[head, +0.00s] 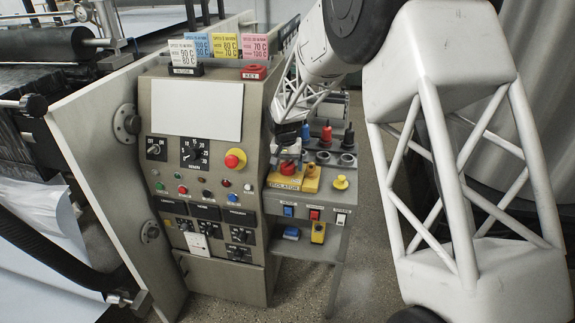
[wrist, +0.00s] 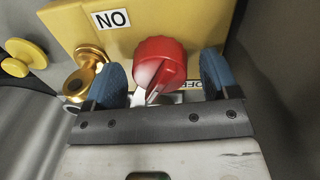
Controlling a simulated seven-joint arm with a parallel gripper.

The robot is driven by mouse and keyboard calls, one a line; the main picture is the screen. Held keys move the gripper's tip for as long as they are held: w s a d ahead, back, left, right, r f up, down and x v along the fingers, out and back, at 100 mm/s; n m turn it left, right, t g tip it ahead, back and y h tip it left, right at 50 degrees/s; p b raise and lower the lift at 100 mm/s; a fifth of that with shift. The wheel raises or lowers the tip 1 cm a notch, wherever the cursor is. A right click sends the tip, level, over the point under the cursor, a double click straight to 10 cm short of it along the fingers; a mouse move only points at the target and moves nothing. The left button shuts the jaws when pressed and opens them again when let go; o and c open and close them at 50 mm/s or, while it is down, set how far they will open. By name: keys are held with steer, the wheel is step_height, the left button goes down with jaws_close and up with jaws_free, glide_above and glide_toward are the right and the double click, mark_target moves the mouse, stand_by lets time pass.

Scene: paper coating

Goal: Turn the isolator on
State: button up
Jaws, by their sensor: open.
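The isolator is a yellow box with a red rotary knob (head: 288,168) on the side bench, above an ISOLATOR label (head: 284,187). In the wrist view the red knob (wrist: 160,62) has a pale pointer slanting down toward my gripper. The ON label (wrist: 111,18) appears upside down at the upper left; the OFF label (wrist: 187,84) is partly hidden behind the right finger. My gripper (wrist: 165,73) is open, with one blue fingertip on each side of the knob. Gaps show between fingertips and knob. In the head view my arm covers part of the gripper.
A brass padlock-like fitting (wrist: 86,72) sits close to the left finger. A yellow button (head: 340,182) and blue, red and black plugs (head: 326,134) stand nearby on the bench. The control panel (head: 205,170) with its buttons rises just left.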

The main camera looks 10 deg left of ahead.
steer(key=c, duration=1.3)
steer(key=shift+m, duration=2.2)
steer(key=o, duration=1.3)
steer(key=shift+r, duration=0.1)
steer(key=shift+w+a+r, duration=0.1)
steer(key=shift+a+r, duration=0.05)
steer(key=shift+r, duration=1.75)
steer(key=shift+a+r, duration=0.1)
steer(key=shift+r, duration=1.8)
